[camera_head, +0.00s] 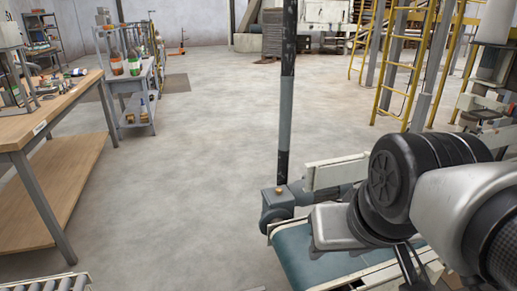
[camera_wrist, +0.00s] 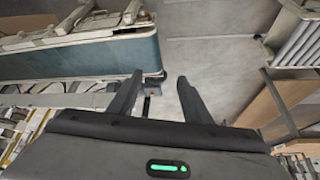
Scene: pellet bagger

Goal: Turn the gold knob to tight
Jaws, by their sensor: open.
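I cannot make out a gold knob for certain in either view. A small brownish spot sits on top of the grey gearbox (camera_head: 277,203) at the conveyor's end in the head view, too small to identify. My gripper (camera_wrist: 160,76) shows in the wrist view with its two dark fingers apart and nothing between them. A small grey block shows beyond the fingers, apart from them. In the head view my arm covers the right side and my gripper is hidden.
A teal belt conveyor (camera_head: 300,255) runs below my arm. A dark post (camera_head: 286,100) rises behind it. A wooden workbench (camera_head: 45,110) stands left, with a bottle cart (camera_head: 138,85) beyond. A roller conveyor (camera_wrist: 298,38) shows in the wrist view. The middle floor is clear.

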